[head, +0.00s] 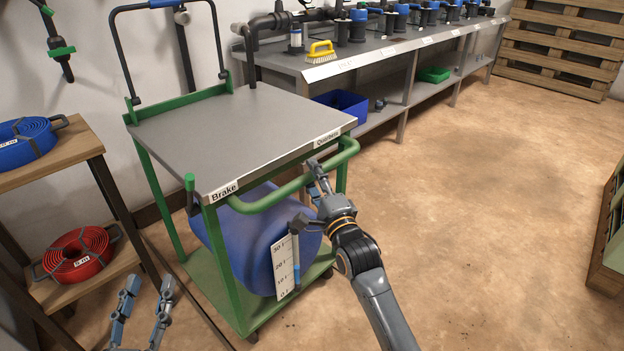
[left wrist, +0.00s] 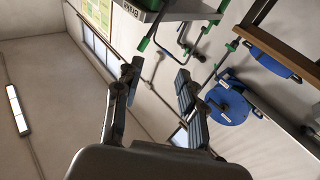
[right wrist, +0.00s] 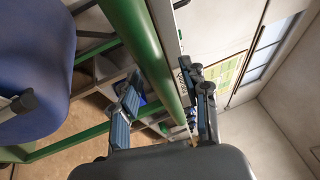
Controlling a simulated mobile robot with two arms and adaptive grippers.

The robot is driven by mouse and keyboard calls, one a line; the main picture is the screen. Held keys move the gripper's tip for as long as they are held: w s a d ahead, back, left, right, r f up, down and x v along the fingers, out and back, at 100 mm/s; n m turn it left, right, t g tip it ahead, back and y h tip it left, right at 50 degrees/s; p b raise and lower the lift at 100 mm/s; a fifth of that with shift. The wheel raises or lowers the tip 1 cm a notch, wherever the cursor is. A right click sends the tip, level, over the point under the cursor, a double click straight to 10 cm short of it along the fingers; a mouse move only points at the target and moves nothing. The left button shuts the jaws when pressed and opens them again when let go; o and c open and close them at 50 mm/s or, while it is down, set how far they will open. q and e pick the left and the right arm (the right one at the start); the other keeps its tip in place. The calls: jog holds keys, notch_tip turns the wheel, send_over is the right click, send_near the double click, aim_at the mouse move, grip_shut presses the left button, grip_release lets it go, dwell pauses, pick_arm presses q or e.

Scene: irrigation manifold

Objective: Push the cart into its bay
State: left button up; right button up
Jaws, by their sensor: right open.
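The cart (head: 240,125) has a grey top, a green frame and labels, one reading "Brake". A blue drum (head: 255,230) with a level scale lies on its lower shelf. A green push handle (head: 265,203) runs along its near side; a green-gripped lever (head: 190,190) stands by the Brake label. My right gripper (head: 318,178) is at the handle's right part. In the right wrist view the handle (right wrist: 150,55) passes between its spread fingers; contact cannot be told. My left gripper (head: 143,300) is open and empty, low at left, apart from the cart. No marked bay is clearly visible.
A wooden rack (head: 75,165) with blue and red hose coils stands left of the cart. A long workbench (head: 380,45) with fittings and a yellow brush (head: 321,52) stands behind right. A wooden crate (head: 608,245) is at the right edge. The floor between is clear.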

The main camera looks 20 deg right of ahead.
jog(key=shift+w+r, duration=0.1)
jog(key=shift+w, duration=0.25)
pick_arm(q)
jog(key=shift+s+r+t, duration=0.1)
jog(key=shift+r+t, duration=0.2)
jog(key=shift+r, duration=0.15)
pick_arm(e)
grip_shut()
jog(key=shift+w, duration=0.1)
